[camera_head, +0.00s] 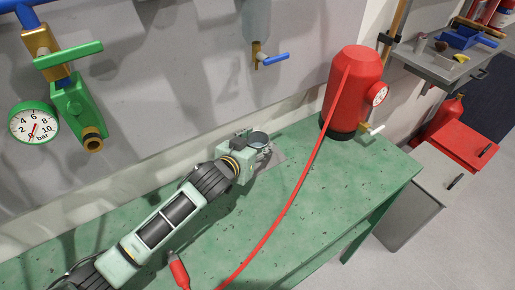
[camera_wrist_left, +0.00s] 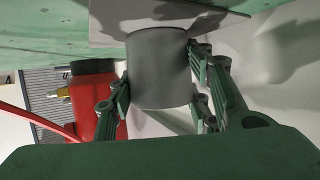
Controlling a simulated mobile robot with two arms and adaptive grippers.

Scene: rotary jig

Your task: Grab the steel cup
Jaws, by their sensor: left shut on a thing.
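The steel cup (camera_head: 258,139) is a plain grey cylinder, open at the top, at the back of the green table by the wall. In the left wrist view the cup (camera_wrist_left: 158,66) stands between the fingers. My left gripper (camera_head: 254,146) reaches the cup from the left and is shut on it. In the wrist view its green fingers (camera_wrist_left: 158,88) lie on both sides of the cup. A grey plate (camera_head: 273,158) lies on the table around the cup's foot; whether the cup touches it is hard to tell. My right gripper is not in view.
The green table (camera_head: 330,190) is mostly clear on its right. A red tank (camera_head: 352,90) with a gauge stands at the back right, and its red hose (camera_head: 307,165) runs across the table near my left arm. A blue-handled tap (camera_head: 272,59) hangs above the cup.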

